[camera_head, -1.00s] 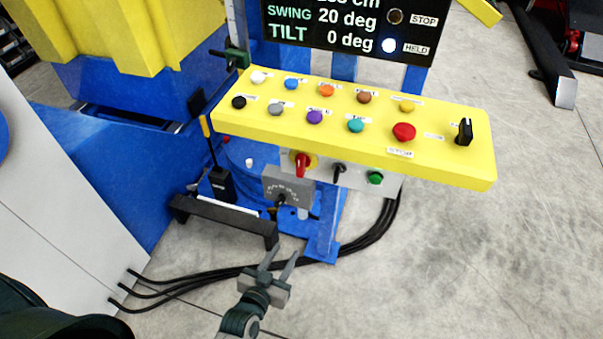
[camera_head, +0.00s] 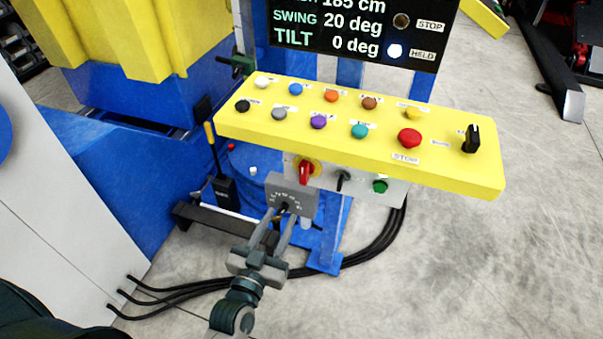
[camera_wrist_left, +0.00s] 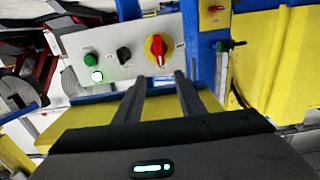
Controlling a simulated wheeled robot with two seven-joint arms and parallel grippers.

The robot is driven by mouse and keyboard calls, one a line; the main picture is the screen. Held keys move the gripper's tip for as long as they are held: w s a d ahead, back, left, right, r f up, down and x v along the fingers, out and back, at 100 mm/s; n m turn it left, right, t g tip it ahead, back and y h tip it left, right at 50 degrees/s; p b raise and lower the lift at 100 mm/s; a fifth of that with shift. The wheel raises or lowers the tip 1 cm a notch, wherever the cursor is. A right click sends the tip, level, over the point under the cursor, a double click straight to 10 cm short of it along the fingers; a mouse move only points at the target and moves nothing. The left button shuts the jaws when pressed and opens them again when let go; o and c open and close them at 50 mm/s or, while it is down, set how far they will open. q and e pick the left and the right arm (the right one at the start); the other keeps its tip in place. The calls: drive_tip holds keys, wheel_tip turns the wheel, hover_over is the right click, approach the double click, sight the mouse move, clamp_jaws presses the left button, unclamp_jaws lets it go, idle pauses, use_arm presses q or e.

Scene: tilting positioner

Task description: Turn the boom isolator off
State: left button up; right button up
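A red rotary handle on a yellow disc (camera_head: 306,173) sits at the left end of a grey panel under the yellow console. I take it for an isolator, but its label is too small to read. It also shows in the left wrist view (camera_wrist_left: 157,48), with its handle nearly upright in that picture. My left gripper (camera_head: 283,210) is open and empty, its fingers apart. In the head view its tips overlap the grey dial box, below and left of the red handle. In the left wrist view the fingers (camera_wrist_left: 160,80) point toward the handle, apparently without touching it. My right gripper is not in view.
Beside the handle are a black selector (camera_head: 343,177) and a green button (camera_head: 380,187). The grey dial box (camera_head: 305,200) is close to my fingers. The yellow console (camera_head: 455,172) overhangs the panel. Another red switch (camera_wrist_left: 216,9) shows in the wrist view. Black cables (camera_head: 370,245) cross the floor.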

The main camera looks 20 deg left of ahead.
use_arm(q)
drive_tip(key=p, duration=0.1)
approach(302, 172)
drive_tip(key=w, duration=0.4)
drive_tip(key=w+p, duration=0.1)
drive_tip(key=w, duration=0.3)
drive_tip(key=shift+d, duration=0.2)
drive_tip(key=shift+w, duration=0.65)
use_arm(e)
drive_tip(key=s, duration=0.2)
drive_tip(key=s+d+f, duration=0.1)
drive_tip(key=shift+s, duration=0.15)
use_arm(q)
clamp_jaws()
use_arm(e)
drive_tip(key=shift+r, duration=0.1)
